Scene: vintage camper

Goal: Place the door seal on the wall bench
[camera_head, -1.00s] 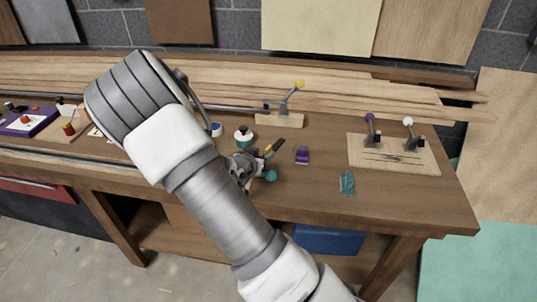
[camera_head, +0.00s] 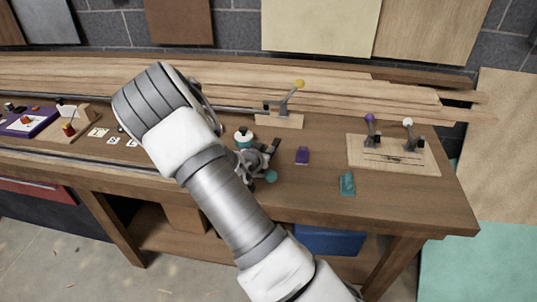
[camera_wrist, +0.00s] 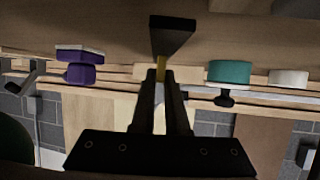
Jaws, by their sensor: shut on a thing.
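My gripper (camera_wrist: 161,78) is shut on a black, flared piece (camera_wrist: 172,35) with a short yellow part at the fingertips. It seems to be the door seal, though its shape does not make this certain. The held piece is hard to separate from the dark fingers there. I cannot tell whether it touches the bench top.
A purple block (camera_head: 302,155), a teal piece (camera_head: 347,183) and a teal ball (camera_head: 270,176) sit nearby. A yellow-knobbed clamp (camera_head: 292,98) stands behind; a board with two clamps (camera_head: 392,150) is at right. Bare bench top lies between the teal piece and the clamp board.

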